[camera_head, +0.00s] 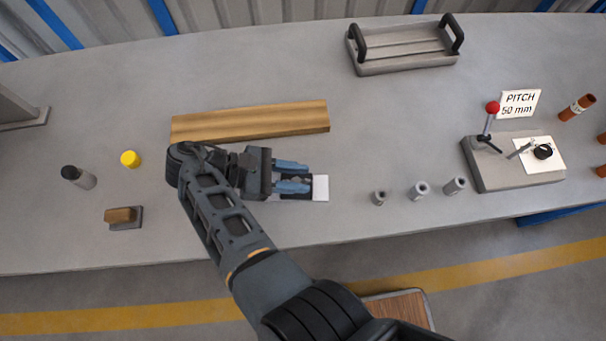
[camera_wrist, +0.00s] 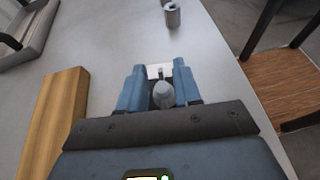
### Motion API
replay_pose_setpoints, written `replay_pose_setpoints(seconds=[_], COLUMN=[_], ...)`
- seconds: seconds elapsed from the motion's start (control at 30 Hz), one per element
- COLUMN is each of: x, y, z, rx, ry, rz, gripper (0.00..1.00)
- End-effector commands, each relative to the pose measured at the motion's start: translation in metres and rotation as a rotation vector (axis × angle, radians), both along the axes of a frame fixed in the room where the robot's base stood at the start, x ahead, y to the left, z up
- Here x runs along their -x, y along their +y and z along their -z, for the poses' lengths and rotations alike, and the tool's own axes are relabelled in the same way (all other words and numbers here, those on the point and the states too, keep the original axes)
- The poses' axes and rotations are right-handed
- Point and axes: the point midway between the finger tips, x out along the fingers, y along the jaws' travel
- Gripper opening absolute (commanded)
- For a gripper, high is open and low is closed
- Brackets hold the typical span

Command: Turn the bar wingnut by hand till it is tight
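My gripper (camera_head: 292,177) is low over the table, with its two blue fingers apart. In the wrist view the open fingers (camera_wrist: 160,88) stand on either side of a rounded grey piece (camera_wrist: 163,96). No clear grip on it shows. A dark base (camera_head: 296,178) and a white card (camera_head: 321,187) lie under the fingertips. At right, a grey block (camera_head: 490,175) carries a red-knobbed lever (camera_head: 491,110), a small slanted metal bar (camera_head: 520,150) and a black knob (camera_head: 543,151). I cannot tell which piece is the bar wingnut.
A wooden plank (camera_head: 250,121) lies just behind my gripper. Several metal sleeves (camera_head: 420,190) stand to its right. A grey tray (camera_head: 405,50) is at the back. A yellow cap (camera_head: 130,158), a bottle (camera_head: 78,177) and a brush (camera_head: 124,216) are at left.

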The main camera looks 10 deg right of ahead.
Motion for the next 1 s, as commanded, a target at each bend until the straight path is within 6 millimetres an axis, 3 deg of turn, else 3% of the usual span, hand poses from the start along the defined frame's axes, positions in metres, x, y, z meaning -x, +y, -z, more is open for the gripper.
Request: replay_pose_setpoints(seconds=[0.2,0.4,1.0], x=[-0.004,-0.006,-0.007], y=[0.034,0.051,0.053], z=[-0.014,-0.021,-0.022], rx=[-0.004,-0.001,-0.001], ry=[0.001,0.001,-0.002], rz=[-0.001,0.0,0.0], gripper=[0.33,0.33,0.33])
